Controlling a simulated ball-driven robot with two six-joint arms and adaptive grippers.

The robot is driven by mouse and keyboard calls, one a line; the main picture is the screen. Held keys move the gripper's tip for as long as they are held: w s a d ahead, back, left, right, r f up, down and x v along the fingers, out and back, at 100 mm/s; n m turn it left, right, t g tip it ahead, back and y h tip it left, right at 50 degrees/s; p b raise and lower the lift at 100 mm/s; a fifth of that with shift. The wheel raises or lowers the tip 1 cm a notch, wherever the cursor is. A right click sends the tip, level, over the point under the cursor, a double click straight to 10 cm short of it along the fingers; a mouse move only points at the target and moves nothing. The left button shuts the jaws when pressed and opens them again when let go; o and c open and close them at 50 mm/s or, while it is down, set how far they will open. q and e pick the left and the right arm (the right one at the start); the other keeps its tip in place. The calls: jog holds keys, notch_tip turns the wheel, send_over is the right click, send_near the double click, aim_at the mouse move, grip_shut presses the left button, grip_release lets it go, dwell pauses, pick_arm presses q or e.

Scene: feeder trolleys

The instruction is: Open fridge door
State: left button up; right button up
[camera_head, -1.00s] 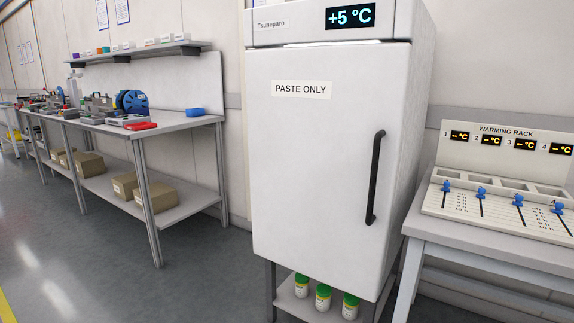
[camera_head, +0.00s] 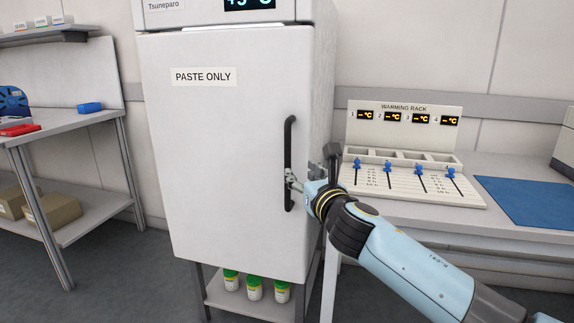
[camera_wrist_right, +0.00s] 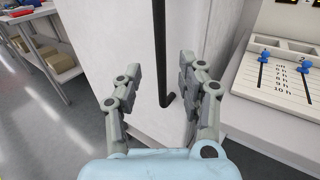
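The white fridge door (camera_head: 220,140) is shut and carries a "PASTE ONLY" label. Its black vertical handle (camera_head: 289,135) is on the door's right side. My right gripper (camera_head: 290,181) is at the lower half of the handle. In the right wrist view, my right gripper (camera_wrist_right: 160,75) is open, with one finger on each side of the handle (camera_wrist_right: 159,40). The fingers stand apart from the bar, whose lower end shows between them. My left gripper is not in view.
A table with a warming rack (camera_head: 403,130) and a blue mat (camera_head: 525,200) stands right of the fridge. Several green-lidded jars (camera_head: 254,288) are on the shelf below it. A workbench (camera_head: 60,132) is at left, with open floor between.

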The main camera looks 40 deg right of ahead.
aim_at(289, 160)
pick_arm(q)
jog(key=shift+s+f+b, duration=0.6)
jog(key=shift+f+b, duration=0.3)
pick_arm(e)
jog(key=x, duration=1)
jog(key=shift+w, duration=0.25)
grip_shut()
jog(key=shift+f, duration=0.1)
